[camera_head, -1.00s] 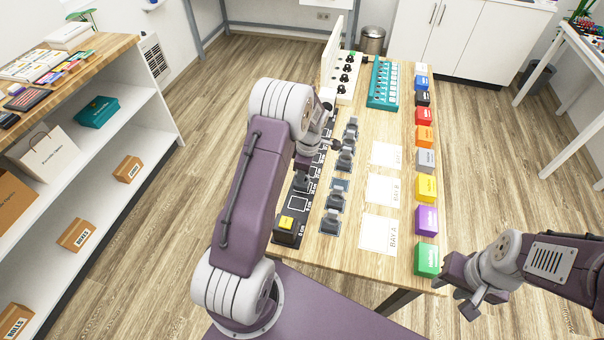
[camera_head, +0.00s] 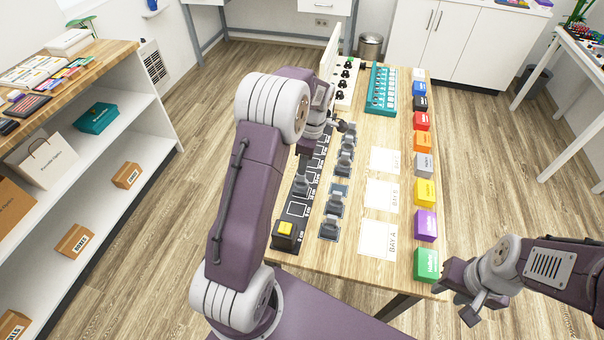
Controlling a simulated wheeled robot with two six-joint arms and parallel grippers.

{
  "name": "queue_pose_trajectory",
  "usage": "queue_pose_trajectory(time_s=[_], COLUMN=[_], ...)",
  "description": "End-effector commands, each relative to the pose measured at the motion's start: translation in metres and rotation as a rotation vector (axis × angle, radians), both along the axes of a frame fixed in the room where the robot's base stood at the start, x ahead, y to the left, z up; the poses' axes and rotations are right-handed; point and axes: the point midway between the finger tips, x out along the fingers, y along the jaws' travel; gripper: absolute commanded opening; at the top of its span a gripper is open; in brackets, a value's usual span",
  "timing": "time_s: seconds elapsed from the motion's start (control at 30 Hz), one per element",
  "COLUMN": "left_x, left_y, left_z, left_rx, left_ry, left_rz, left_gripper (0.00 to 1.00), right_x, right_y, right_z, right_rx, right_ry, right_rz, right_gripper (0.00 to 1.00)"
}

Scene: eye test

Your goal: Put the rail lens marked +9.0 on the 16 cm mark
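The black rail (camera_head: 292,210) with white squares and cm marks runs away from me along the left of the wooden table. A yellow-topped block (camera_head: 286,229) sits at its near, 0 cm end. A small grey holder (camera_head: 302,185) stands on the rail farther along. Several grey lens holders stand in a row right of the rail, among them a near one (camera_head: 330,226) and a farther one (camera_head: 345,160). Their markings are too small to read. My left gripper (camera_head: 338,126) is over the rail's far part, its fingers unclear. My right gripper (camera_head: 476,303) is by the table's front right corner.
White bay cards (camera_head: 380,238) lie in the middle of the table. Coloured boxes, the green one (camera_head: 427,264) nearest, line the right edge. A teal rack (camera_head: 381,88) and a white panel with black knobs (camera_head: 346,84) stand at the far end. A shelf (camera_head: 150,120) is on the left.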

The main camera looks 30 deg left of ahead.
Motion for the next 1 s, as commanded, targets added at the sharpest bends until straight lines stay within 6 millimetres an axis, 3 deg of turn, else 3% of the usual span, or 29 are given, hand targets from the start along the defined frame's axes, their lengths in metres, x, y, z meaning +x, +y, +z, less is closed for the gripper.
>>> queue_pose_trajectory(time_s=[0.13, 0.33, 0.4, 0.47, 0.63, 0.8, 0.9, 1.0], left_x=[0.001, 0.0, -0.007, -0.02, -0.091, -0.158, -0.18, -0.187], left_y=[-0.003, -0.004, -0.01, -0.022, -0.068, -0.093, -0.098, -0.1], left_z=[0.022, 0.029, 0.029, 0.03, 0.024, 0.013, 0.008, 0.006], left_rx=[0.0, -0.001, -0.01, -0.026, -0.066, -0.047, -0.032, -0.024], left_ry=[0.0, 0.001, 0.006, 0.009, 0.003, -0.007, -0.008, -0.006], left_rz=[0.001, -0.006, -0.084, -0.246, -0.966, -1.544, -1.719, -1.784], left_gripper=[0.34, 0.34, 0.34, 0.34, 0.34, 0.34, 0.34, 0.34], right_x=[0.0, 0.0, 0.0, 0.0, 0.0, 0.0, 0.0, 0.0], right_y=[0.0, 0.0, 0.0, 0.0, 0.0, 0.0, 0.0, 0.0], right_z=[0.001, 0.001, 0.001, 0.001, 0.001, 0.001, 0.001, 0.001], right_rx=[0.0, 0.0, 0.0, 0.0, 0.0, 0.0, 0.0, 0.0], right_ry=[0.0, 0.0, 0.0, 0.0, 0.0, 0.0, 0.0, 0.0], right_rz=[0.0, 0.0, 0.0, 0.0, 0.0, 0.0, 0.0, 0.0], right_gripper=[0.36, 0.36, 0.36, 0.36, 0.36, 0.36, 0.36, 0.36])
